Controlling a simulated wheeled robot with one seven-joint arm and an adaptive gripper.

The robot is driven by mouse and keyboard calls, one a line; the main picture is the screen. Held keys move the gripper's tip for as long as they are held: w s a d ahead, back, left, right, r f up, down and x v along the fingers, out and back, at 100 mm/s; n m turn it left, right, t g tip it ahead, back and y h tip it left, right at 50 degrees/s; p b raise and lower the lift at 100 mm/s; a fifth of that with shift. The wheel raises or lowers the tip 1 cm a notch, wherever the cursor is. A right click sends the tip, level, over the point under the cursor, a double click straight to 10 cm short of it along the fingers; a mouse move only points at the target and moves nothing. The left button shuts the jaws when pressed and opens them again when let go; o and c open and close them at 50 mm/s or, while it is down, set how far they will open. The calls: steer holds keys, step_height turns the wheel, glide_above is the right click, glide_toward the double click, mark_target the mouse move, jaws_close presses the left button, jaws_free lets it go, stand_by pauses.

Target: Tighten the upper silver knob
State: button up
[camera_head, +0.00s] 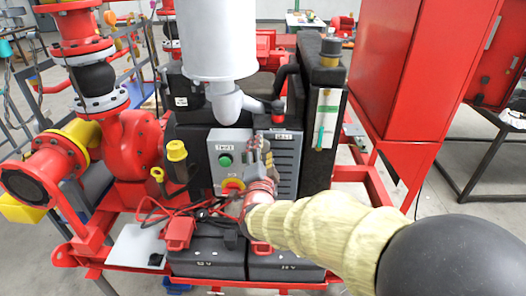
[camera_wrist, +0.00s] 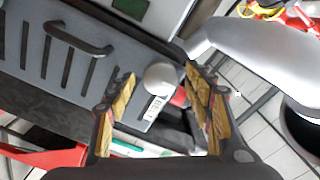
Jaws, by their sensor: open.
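The silver knob (camera_wrist: 161,77) shows in the wrist view as a rounded pale grey end beside a white label (camera_wrist: 153,108). My gripper (camera_wrist: 160,74) is open, with one finger on each side of the knob in this view. I cannot tell whether either finger touches it. In the head view my gripper (camera_head: 265,150) is in front of the dark engine housing, just right of the grey control box (camera_head: 232,143). I cannot make out the knob there; my gripper and arm cover that area. A second silver knob is not clearly visible.
A white cylinder (camera_head: 220,38) with a grey elbow pipe (camera_head: 228,103) stands close above my gripper. A dark handle (camera_wrist: 78,38) sticks out from the slotted panel (camera_wrist: 40,70). Black batteries (camera_head: 208,260) and red cables lie below. A red cabinet (camera_head: 415,70) stands at right.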

steer(key=shift+w, duration=0.25)
steer(key=shift+c, duration=0.6)
steer(key=c, duration=1)
steer(key=shift+c, duration=0.2)
